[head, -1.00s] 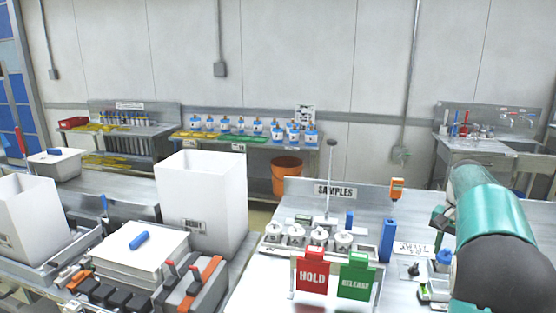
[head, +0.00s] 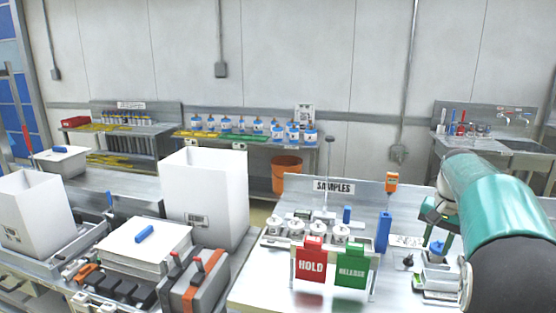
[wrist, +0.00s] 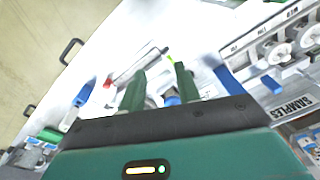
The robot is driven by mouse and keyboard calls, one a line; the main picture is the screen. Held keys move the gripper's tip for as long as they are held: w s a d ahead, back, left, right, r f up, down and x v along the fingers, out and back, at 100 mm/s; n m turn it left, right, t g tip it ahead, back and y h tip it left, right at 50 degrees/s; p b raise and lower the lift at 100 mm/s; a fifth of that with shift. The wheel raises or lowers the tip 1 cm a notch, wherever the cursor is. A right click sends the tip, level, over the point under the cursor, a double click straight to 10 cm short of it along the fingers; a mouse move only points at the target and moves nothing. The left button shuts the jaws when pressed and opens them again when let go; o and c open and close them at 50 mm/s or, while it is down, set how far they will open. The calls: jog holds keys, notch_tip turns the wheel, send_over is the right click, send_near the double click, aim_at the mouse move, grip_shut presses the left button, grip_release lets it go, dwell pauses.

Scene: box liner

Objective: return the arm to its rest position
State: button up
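My teal arm (head: 490,198) reaches in from the right side of the head view, bent over the right part of the sample bench. My gripper (head: 437,240) hangs from it beside a blue-topped item (head: 437,250), partly overlapping it in this view. In the wrist view, my gripper (wrist: 160,85) has its two green fingers spread apart. A small blue and white item shows in the gap between the fingers, and I see nothing clamped. Whether the fingers touch that item is unclear.
A SAMPLES rack (head: 334,187) with white jars stands left of my gripper, behind a red HOLD sign (head: 311,262) and a green RELEASE sign (head: 352,268). A blue holder (head: 383,232) stands nearby. White box liners (head: 204,195) are at left.

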jog(key=s+a+r+n+t, duration=0.3)
jog(key=s+a+r+n, duration=0.1)
jog(key=s+a, duration=1.05)
jog(key=s+a+f+n+t, duration=0.1)
jog(key=s+a+f+n, duration=0.3)
jog(key=s, duration=0.8)
jog(key=a+f, duration=0.2)
jog(key=a, duration=0.2)
jog(key=shift+a+t, duration=0.3)
jog(key=shift+a, duration=0.1)
